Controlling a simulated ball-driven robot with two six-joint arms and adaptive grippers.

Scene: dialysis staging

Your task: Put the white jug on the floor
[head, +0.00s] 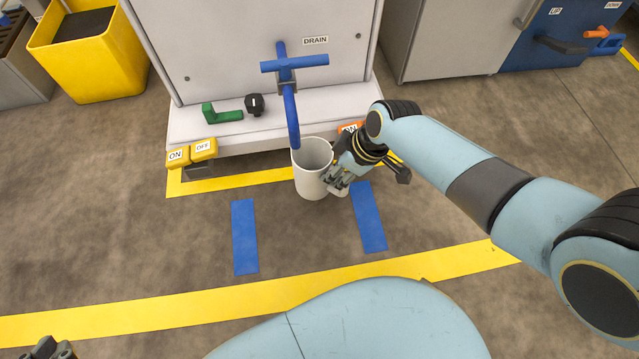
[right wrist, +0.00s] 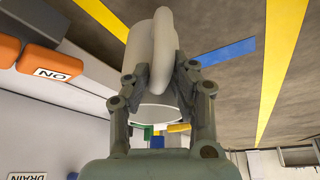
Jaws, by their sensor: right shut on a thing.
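The white jug (head: 308,178) is upright in front of the drain machine, with its open top by the lower end of the blue drain pipe (head: 291,120). My right gripper (head: 340,180) is at the jug's right side, shut on its handle. The right wrist view shows the fingers (right wrist: 160,85) on either side of the handle (right wrist: 163,45), with the jug (right wrist: 138,55) behind it. I cannot tell whether the jug's base touches the floor (head: 305,235). My left gripper (head: 52,348) shows only partly at the bottom left edge, away from the jug.
Two blue floor strips (head: 244,237) (head: 368,217) lie left and right of the jug, with bare floor between them. A yellow line (head: 250,299) crosses nearer me.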

